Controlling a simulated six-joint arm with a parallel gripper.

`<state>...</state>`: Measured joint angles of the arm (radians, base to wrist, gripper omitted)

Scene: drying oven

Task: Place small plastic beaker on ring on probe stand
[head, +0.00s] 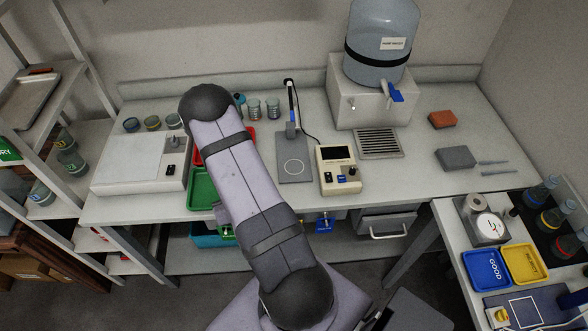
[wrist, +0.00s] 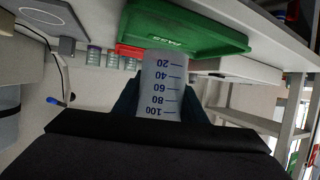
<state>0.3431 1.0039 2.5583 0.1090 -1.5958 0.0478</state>
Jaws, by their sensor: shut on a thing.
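A small translucent plastic beaker (wrist: 160,85) with blue graduations up to 100 is in the wrist view. My gripper (wrist: 158,100) is shut on it, with a dark finger on each side. In the head view my arm hides the gripper and the beaker. The probe stand has a flat grey base with a white ring (head: 294,167) on it, and an upright post (head: 291,110) with a blue part behind the ring. The ring looks empty. The stand's base also shows in the wrist view (wrist: 60,17), at the top left, apart from the beaker.
A green tray (head: 201,190) is left of the stand, partly behind my arm. A meter box (head: 338,170) stands close to the stand's right. Several glass beakers (head: 254,108) are behind. A white balance (head: 138,165) is at left, and a water dispenser (head: 372,95) at back right.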

